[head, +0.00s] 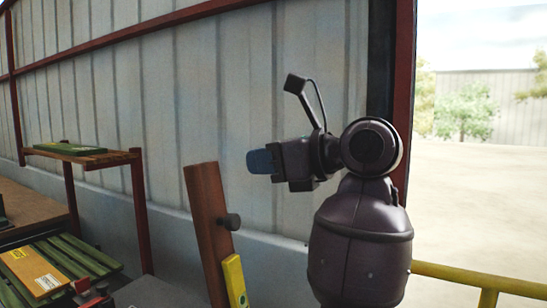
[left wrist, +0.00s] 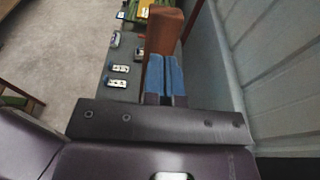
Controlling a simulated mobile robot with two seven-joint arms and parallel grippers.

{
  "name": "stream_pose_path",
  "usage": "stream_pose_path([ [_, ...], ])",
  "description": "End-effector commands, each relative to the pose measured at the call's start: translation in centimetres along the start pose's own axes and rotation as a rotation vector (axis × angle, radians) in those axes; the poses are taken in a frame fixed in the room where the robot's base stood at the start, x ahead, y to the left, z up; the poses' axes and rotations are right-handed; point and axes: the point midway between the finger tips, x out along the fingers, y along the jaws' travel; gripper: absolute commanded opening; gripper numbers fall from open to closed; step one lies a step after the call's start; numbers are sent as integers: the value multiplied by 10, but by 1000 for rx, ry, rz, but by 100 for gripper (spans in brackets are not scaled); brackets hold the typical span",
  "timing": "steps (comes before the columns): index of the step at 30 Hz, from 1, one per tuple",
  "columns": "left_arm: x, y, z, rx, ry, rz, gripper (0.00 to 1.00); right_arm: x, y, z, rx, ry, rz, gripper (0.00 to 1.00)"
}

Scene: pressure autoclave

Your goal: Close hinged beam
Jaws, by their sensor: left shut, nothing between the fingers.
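The hinged beam (head: 205,215) is a reddish-brown bar standing upright, leaning slightly, left of centre in the head view. My left gripper (head: 260,161) has blue fingers that are shut and empty. In the head view it is up and to the right of the beam's top, pointing left, with a visible gap. In the left wrist view the beam (left wrist: 165,30) shows just beyond the closed fingers (left wrist: 163,73); contact cannot be told there. The beam's lower end and hinge are out of view. My right gripper is not in view.
A yellow labelled bar (head: 235,281) is beside the beam's lower part. A red-legged shelf (head: 108,158) and green slatted pieces (head: 75,262) are at left. A corrugated wall (head: 230,75) runs behind. A yellow rail (head: 480,279) is at lower right.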

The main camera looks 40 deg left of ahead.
Motion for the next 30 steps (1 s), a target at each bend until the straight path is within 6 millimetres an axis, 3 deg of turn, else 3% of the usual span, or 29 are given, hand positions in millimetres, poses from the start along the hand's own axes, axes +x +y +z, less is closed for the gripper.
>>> stream_pose_path([
  [9, 56, 1, 2, -2, -3, 3, 0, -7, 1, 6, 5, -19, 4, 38],
  [15, 82, 1, 1, 0, -3, 2, 0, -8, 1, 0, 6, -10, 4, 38],
  [21, 93, 0, 0, 1, -2, 1, 0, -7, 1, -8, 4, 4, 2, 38],
  [30, 94, 0, 0, 2, -2, 0, 0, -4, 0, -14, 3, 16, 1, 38],
])
